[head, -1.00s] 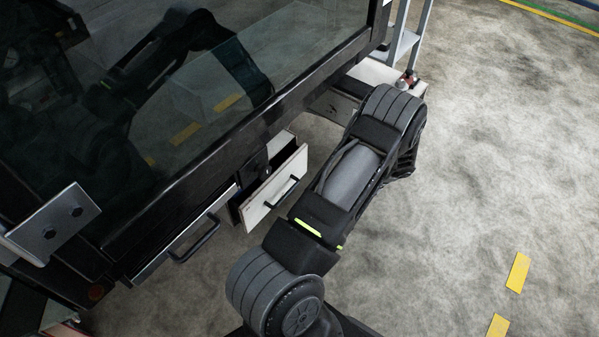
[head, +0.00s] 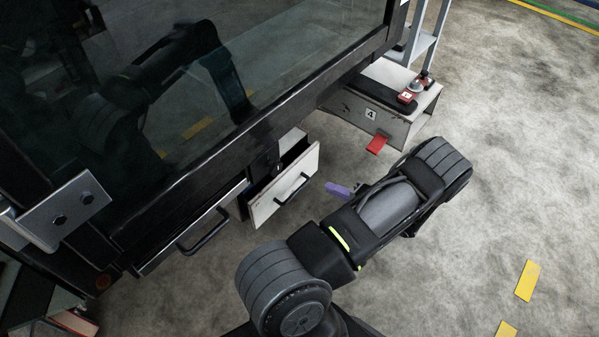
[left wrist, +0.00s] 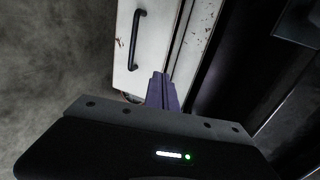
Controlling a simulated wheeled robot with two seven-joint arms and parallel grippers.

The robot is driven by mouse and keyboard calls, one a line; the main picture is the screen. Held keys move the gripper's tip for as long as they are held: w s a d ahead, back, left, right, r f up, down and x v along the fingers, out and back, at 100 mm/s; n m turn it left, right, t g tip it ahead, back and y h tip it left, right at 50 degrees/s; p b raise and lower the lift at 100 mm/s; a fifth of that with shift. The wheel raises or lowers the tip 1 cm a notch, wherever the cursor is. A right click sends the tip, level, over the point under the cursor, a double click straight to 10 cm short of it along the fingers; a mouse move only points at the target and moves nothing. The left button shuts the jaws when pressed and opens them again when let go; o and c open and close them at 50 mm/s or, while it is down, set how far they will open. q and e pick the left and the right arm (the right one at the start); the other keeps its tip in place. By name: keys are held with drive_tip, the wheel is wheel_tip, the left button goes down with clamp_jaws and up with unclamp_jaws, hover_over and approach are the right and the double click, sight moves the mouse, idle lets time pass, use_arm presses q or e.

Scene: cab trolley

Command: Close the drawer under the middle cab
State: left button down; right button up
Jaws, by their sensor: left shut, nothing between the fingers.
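The drawer (head: 284,186) has a white front with a black bar handle and stands pulled out under the dark, glass-windowed cab (head: 215,163). Its open interior shows behind the front in the head view. In the left wrist view the white drawer front (left wrist: 148,45) fills the upper middle, handle at its left. My left gripper (head: 338,189) has purple fingers and is shut and empty, just right of the drawer front in the head view. The fingers (left wrist: 160,92) overlap the panel's lower edge in the wrist view; I cannot tell whether they touch it. My right gripper is not in view.
A second black handle (head: 205,232) is on a unit left of the drawer. A white box marked 4 (head: 372,112), with a red tab, stands behind my arm at right. A metal bracket (head: 68,212) juts out at left. The floor at right is clear.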

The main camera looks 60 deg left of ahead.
use_arm(q)
drive_tip(key=shift+f, duration=0.1)
drive_tip(key=b, duration=0.3)
approach(289, 166)
drive_tip(key=a, duration=0.1)
drive_tip(key=s+a+f, duration=0.1)
drive_tip(key=a+f, duration=0.1)
drive_tip(key=shift+s+a+f, duration=0.2)
drive_tip(key=shift+a+f, duration=0.05)
drive_tip(key=shift+a, duration=0.05)
drive_tip(key=shift+s+a, duration=0.15)
drive_tip(key=shift+a, duration=0.4)
drive_tip(key=a, duration=0.1)
drive_tip(key=s+a, duration=0.1)
drive_tip(key=a+b, duration=0.1)
drive_tip(key=a, duration=0.1)
drive_tip(key=shift+s, duration=0.25)
drive_tip(key=shift+a+r, duration=0.15)
drive_tip(key=shift+a, duration=0.05)
